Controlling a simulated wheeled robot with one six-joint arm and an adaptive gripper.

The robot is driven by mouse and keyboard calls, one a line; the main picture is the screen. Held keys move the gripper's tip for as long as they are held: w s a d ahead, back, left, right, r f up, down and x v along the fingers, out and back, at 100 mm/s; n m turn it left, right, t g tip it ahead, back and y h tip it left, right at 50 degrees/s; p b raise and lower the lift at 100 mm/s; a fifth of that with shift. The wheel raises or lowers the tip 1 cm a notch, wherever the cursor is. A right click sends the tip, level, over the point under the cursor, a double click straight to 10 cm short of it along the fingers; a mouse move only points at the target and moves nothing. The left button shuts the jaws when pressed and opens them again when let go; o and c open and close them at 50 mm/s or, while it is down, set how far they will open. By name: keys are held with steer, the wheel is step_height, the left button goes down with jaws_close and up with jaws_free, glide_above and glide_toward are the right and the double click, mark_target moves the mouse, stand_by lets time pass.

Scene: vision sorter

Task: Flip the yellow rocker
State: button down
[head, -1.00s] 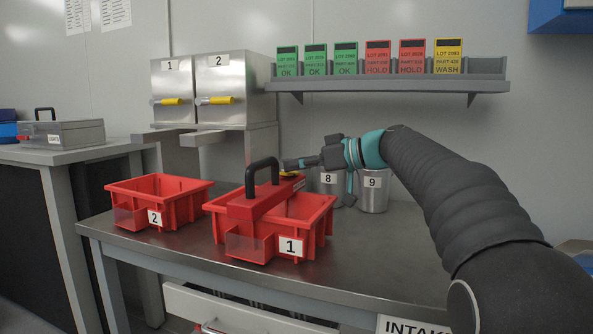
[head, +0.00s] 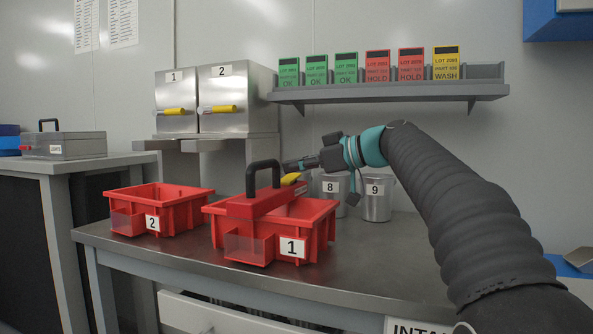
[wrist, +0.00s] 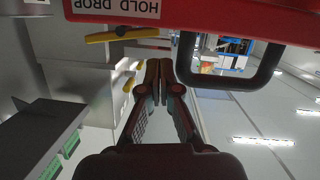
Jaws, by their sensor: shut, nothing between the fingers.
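The yellow rocker (head: 290,179) sits at the end of a red box (head: 255,204) with a black handle (head: 262,177). In the head view it looks tilted, its right end higher. My gripper (head: 288,166) is shut and empty just above and behind the rocker, partly overlapping it in the picture. In the wrist view the rocker (wrist: 112,34) shows as a long yellow bar near the red box's "HOLD DROP" label (wrist: 116,8). The shut fingertips (wrist: 159,66) point toward the box, just right of the rocker's end. I cannot tell whether they touch it.
The red box rests over red bin 1 (head: 315,228). Red bin 2 (head: 188,213) stands to its left. Metal cans 8 (head: 333,205) and 9 (head: 377,205) stand behind. A shelf (head: 400,94) with cards is on the wall. The table's front right (head: 370,275) is clear.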

steer(key=r+v, duration=0.2)
steer(key=v, duration=0.8)
steer(key=shift+s, duration=0.15)
steer(key=shift+a, duration=0.1)
